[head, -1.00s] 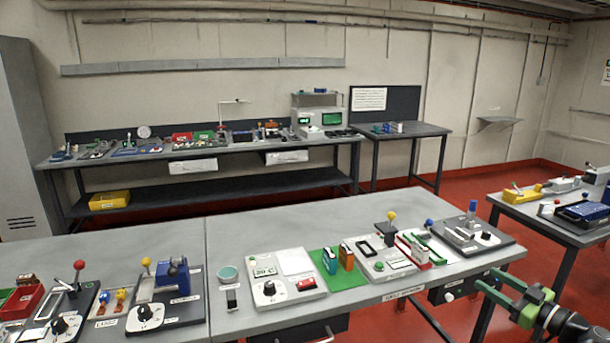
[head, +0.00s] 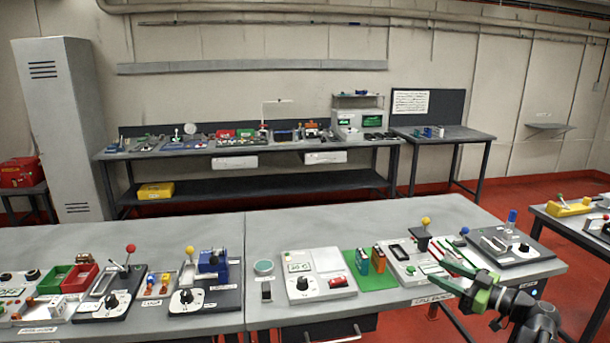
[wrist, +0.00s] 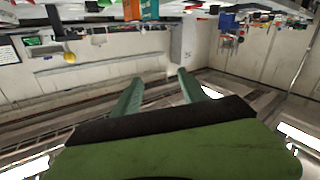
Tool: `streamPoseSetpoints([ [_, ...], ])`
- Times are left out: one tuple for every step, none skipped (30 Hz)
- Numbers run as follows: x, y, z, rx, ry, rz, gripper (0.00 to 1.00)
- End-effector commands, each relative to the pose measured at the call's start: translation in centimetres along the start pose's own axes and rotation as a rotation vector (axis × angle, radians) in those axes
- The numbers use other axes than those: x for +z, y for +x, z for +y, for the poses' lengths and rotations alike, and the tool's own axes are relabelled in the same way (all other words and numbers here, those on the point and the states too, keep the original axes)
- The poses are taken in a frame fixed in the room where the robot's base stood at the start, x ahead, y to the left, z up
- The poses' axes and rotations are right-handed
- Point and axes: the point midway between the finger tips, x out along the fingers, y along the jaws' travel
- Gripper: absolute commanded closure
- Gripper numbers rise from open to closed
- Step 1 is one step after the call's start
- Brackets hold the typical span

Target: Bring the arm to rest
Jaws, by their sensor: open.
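My gripper (head: 428,266) is at the right of the near bench in the head view. Its two green fingers are spread apart with nothing between them. They point left and overlap the front right of the bench in the picture; the height above it is hard to tell. My dark arm comes in from the lower right. In the wrist view the same gripper (wrist: 160,77) shows its fingers apart and empty, with an upside-down view of the room beyond.
The near bench (head: 262,228) carries several devices, including a white unit (head: 318,284), a green mat (head: 366,283) with battery-like blocks, and a grey panel with a blue-topped post (head: 512,216). A back bench (head: 190,151) and a side table (head: 546,215) stand apart. Red floor lies between.

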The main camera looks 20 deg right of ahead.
Motion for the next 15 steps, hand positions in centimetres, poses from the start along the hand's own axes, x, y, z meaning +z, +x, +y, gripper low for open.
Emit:
streamPoseSetpoints([
  [-0.6, 3.4, -2.0, -0.065, -0.004, -0.008, 0.5],
  [-0.7, 5.5, -3.3, -0.106, -0.007, -0.016, 0.5],
  [-0.8, 8.3, -5.4, -0.166, -0.013, -0.034, 0.5],
  [-0.7, 10.3, -7.2, -0.212, -0.016, -0.052, 0.5],
  [-0.7, 12.3, -9.0, -0.26, -0.016, -0.072, 0.5],
  [-0.5, 14.7, -11.6, -0.323, -0.013, -0.103, 0.5],
  [-0.4, 16.4, -13.7, -0.37, -0.008, -0.13, 0.5],
  [-0.2, 18.0, -15.8, -0.417, -0.002, -0.162, 0.5],
  [0.2, 20.0, -18.7, -0.481, 0.009, -0.212, 0.5],
  [0.4, 21.3, -21.0, -0.526, 0.019, -0.252, 0.5],
  [0.8, 22.4, -23.3, -0.57, 0.028, -0.298, 0.5],
  [1.2, 23.7, -26.3, -0.623, 0.043, -0.365, 0.5],
  [1.7, 24.4, -28.4, -0.657, 0.053, -0.418, 0.5],
  [2.1, 25.0, -30.4, -0.687, 0.064, -0.475, 0.5],
  [2.7, 25.5, -32.8, -0.718, 0.076, -0.551, 0.5],
])
